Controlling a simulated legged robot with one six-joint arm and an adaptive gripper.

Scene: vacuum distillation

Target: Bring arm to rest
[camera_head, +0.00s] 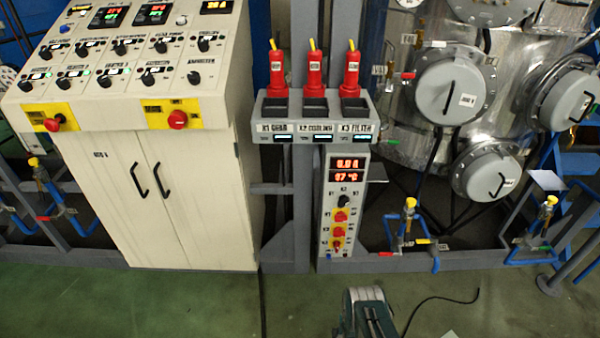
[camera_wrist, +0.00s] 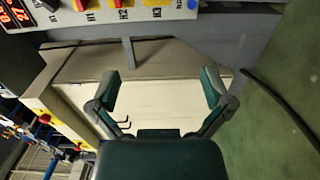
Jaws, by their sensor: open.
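My gripper shows in the wrist view (camera_wrist: 160,90) with its two green-padded fingers spread apart and nothing between them. Behind the fingers, apart from them, are the cream cabinet front and the grey frame. In the head view, part of my arm (camera_head: 368,312) shows at the bottom edge, low over the green floor. The fingertips cannot be made out in the head view.
A cream control cabinet (camera_head: 190,200) stands at left. Three red plugs (camera_head: 314,72) sit in a grey socket box (camera_head: 315,128) above a small control panel (camera_head: 342,215). Valves and a metal vessel (camera_head: 420,130) stand at right. The green floor (camera_head: 180,300) in front is clear.

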